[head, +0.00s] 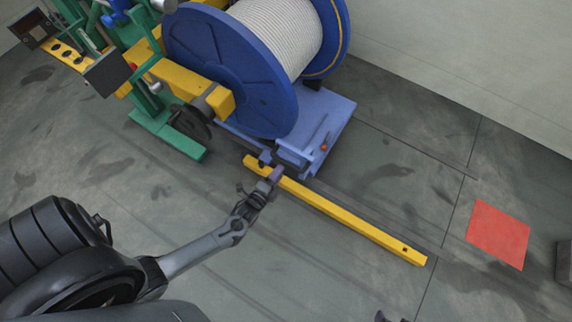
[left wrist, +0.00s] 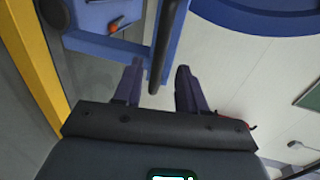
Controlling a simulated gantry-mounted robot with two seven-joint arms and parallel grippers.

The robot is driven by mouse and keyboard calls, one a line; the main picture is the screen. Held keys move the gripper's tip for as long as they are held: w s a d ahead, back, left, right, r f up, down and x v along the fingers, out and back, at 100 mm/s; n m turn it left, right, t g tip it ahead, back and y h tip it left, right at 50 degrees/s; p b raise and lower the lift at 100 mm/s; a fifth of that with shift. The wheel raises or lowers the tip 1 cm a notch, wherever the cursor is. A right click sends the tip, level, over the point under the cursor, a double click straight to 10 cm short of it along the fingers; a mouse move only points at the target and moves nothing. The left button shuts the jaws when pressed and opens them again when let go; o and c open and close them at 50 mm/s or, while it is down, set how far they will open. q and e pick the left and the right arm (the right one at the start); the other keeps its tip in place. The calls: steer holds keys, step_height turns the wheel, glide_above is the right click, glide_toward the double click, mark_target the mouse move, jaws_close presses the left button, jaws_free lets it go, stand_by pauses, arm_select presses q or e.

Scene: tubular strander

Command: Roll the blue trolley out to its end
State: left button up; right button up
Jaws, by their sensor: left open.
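The blue trolley (head: 338,108) stands on the floor under a large blue reel wound with pale rope (head: 275,35). A handle bar is at its near end; in the left wrist view the dark bar (left wrist: 164,45) runs up to the space between my fingers. My left gripper (head: 274,174) is at this near end, open, with one finger on either side of the bar. Whether a finger touches it I cannot tell. The trolley deck (left wrist: 98,47) also shows in the left wrist view. A small dark tip at the bottom edge of the head view may be my right gripper (head: 388,318).
A yellow floor rail (head: 345,215) runs from beside the trolley toward the lower right. A red floor patch (head: 498,235) lies at the right. A green and yellow machine frame (head: 165,120) stands left of the reel. Open floor lies around the rail.

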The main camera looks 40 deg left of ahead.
mark_target(286, 162)
arm_select(q)
steer(key=shift+b+x, duration=1.55)
steer(key=shift+x, duration=1.8)
steer(key=shift+s, duration=0.1)
jaws_close()
